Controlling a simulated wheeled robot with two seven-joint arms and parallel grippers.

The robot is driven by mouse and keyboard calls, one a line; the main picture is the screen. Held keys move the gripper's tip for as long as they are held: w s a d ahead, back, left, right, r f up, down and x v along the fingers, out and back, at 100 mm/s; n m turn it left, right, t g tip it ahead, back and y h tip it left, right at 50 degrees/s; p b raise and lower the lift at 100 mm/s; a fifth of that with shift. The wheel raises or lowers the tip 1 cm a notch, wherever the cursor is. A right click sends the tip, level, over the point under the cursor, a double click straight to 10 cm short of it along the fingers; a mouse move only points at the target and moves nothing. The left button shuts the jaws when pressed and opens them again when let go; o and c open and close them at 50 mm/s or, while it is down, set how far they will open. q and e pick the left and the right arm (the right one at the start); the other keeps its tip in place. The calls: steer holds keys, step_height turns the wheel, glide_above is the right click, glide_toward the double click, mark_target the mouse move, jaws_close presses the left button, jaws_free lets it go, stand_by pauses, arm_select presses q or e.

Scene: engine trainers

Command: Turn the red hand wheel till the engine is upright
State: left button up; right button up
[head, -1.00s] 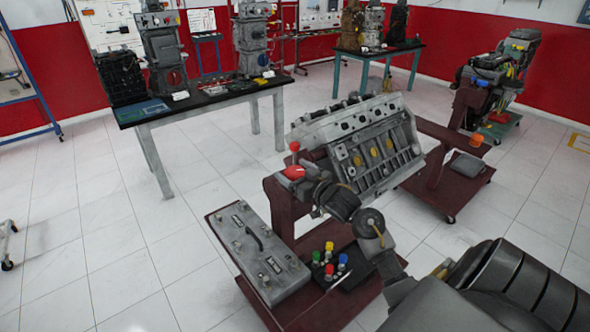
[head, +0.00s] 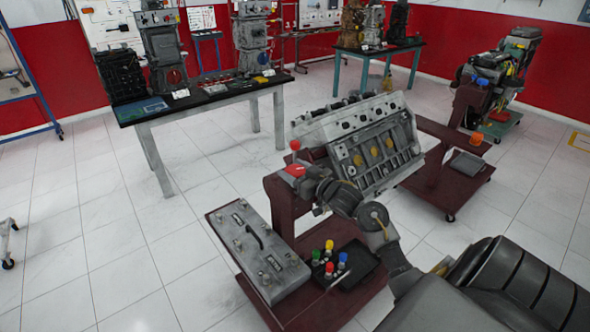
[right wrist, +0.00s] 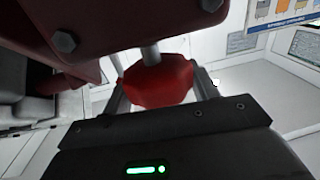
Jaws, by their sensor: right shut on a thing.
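The red hand wheel (head: 295,170) is on the near end of the maroon engine stand in the head view. The grey engine block (head: 362,145) sits on the stand, visibly tilted, with round yellow plugs on its side. My right gripper (head: 305,177) is at the wheel, and my arm partly hides it. In the right wrist view, the red wheel (right wrist: 155,84) is between the two fingers of my right gripper (right wrist: 158,92), which is shut on it. A metal shaft runs from the wheel toward the maroon stand. My left gripper is not in view.
A grey case (head: 258,250) lies on the stand's base beside a black tray (head: 350,268) holding bottles with coloured caps. A workbench (head: 215,95) with engine parts stands behind at left. Another engine on a stand (head: 490,90) is at right.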

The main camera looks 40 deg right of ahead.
steer(key=shift+d+r+n+y, duration=0.1)
steer(key=shift+n+y, duration=0.6)
steer(key=shift+y, duration=0.3)
steer(key=shift+n+g+y, duration=0.4)
steer(key=shift+y, duration=0.3)
steer(key=n+y, duration=0.1)
steer(key=g+y+b, duration=0.1)
steer(key=shift+f+n+y, duration=0.2)
steer(key=shift+n+y, duration=0.1)
steer(key=shift+n, duration=0.1)
steer(key=n+g+y+b, duration=0.6)
steer(key=y+b, duration=0.1)
steer(key=b, duration=0.5)
steer(key=shift+n+g, duration=0.3)
steer(key=shift+o, duration=0.4)
steer(key=shift+s+a+r+g+y+b, duration=0.2)
steer(key=shift+g+y+b, duration=0.1)
steer(key=shift+y+b, duration=0.1)
steer(key=shift+o, duration=0.4)
steer(key=shift+s+r+n, duration=0.1)
steer(key=shift+r+n, duration=0.15)
steer(key=shift+n, duration=0.15)
steer(key=shift+r, duration=0.1)
steer(key=o, duration=0.7)
steer(key=shift+o, duration=0.6)
steer(key=shift+a+g, duration=0.15)
steer(key=shift+g, duration=0.15)
steer(key=shift+f, duration=0.2)
steer(key=shift+f, duration=0.1)
